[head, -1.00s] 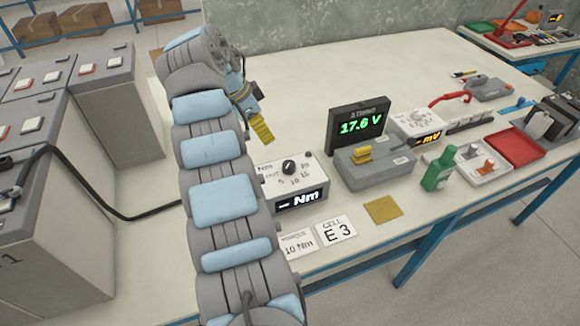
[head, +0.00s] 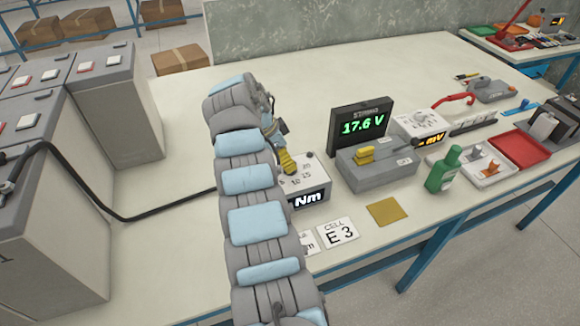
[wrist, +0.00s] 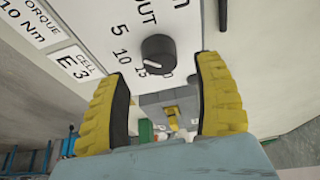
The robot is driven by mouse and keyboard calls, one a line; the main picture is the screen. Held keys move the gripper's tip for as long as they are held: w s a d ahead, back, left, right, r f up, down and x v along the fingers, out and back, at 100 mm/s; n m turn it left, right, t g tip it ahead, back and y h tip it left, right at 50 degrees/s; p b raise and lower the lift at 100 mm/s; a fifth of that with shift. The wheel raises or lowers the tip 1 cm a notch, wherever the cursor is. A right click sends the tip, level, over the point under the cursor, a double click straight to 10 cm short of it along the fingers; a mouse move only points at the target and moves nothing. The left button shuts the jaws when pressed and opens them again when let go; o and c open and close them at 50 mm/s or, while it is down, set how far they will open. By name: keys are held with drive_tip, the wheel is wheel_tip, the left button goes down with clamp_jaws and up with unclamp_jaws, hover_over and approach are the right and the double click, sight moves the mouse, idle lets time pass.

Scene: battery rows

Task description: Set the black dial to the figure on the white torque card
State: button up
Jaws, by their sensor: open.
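The black dial (wrist: 158,54) sits on the white face of the torque box (head: 315,176), with OUT, 5, 10 and 15 printed around it. A white mark shows on the dial's lower left in the wrist view; which figure it meets is not clear. My gripper (wrist: 160,80) is open, its yellow fingers to either side of the dial and not visibly touching it. In the head view my gripper (head: 287,160) hides the dial. The white torque card (wrist: 28,24) reads 10 Nm; my arm partly covers it in the head view (head: 309,242).
A cell card (head: 339,232) reads E 3. A grey unit with a 17.6 V display (head: 362,124), a green bottle (head: 443,168) and a red tray (head: 519,148) stand to the right. Battery cabinets (head: 115,105) and a black cable (head: 130,216) are at left.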

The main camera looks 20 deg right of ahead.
drive_tip(key=shift+x, duration=2)
drive_tip(key=c, duration=1.2)
